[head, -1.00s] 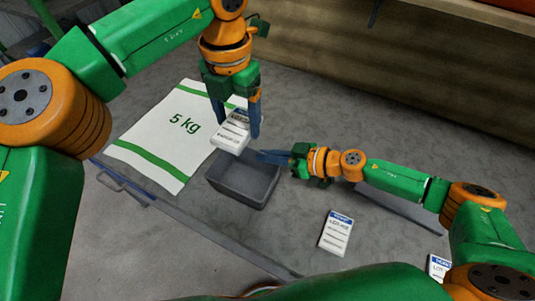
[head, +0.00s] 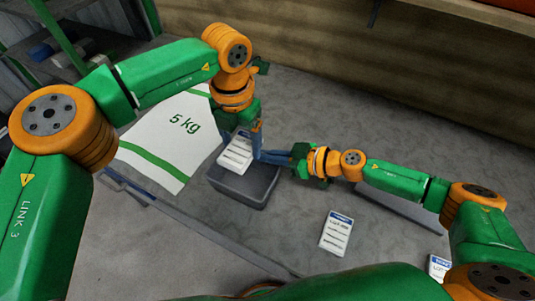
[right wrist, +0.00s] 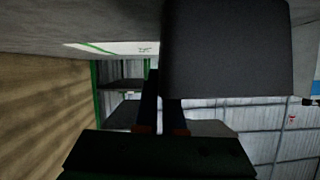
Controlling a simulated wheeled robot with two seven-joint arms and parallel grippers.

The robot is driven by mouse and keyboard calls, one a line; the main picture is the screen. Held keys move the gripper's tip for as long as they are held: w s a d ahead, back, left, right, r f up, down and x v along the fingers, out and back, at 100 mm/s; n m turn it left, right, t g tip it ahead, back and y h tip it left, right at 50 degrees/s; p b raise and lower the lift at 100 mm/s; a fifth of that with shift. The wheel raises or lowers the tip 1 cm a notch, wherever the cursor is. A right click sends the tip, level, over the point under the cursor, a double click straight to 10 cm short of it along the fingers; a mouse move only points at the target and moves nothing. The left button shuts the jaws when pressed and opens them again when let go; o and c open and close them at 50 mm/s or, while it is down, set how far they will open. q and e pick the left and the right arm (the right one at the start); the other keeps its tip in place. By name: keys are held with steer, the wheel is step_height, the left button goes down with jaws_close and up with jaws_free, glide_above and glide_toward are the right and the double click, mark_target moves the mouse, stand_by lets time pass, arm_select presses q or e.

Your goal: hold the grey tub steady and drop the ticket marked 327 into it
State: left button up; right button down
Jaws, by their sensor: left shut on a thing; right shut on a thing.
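The grey tub (head: 243,190) stands on the grey table, and its dark wall (right wrist: 228,50) fills the upper right of the right wrist view. My right gripper (head: 270,157) is shut on the tub's wall at its far right side. My left gripper (head: 244,136) points down over the tub, shut on a white ticket with a blue band (head: 235,155). The ticket is tilted, at the tub's opening, and hides part of the tub's far rim and inside. Its number is too small to read.
A white sack marked 5 kg (head: 182,125) with green stripes lies flat left of the tub. One ticket (head: 337,233) lies to the right in front, and another (head: 438,267) is partly hidden by my right arm. A wooden wall (head: 390,70) stands behind.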

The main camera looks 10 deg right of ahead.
mark_target(242, 147)
arm_select(q)
steer(key=shift+f, duration=1.35)
steer(key=o, duration=1.3)
step_height(242, 147, up, 12)
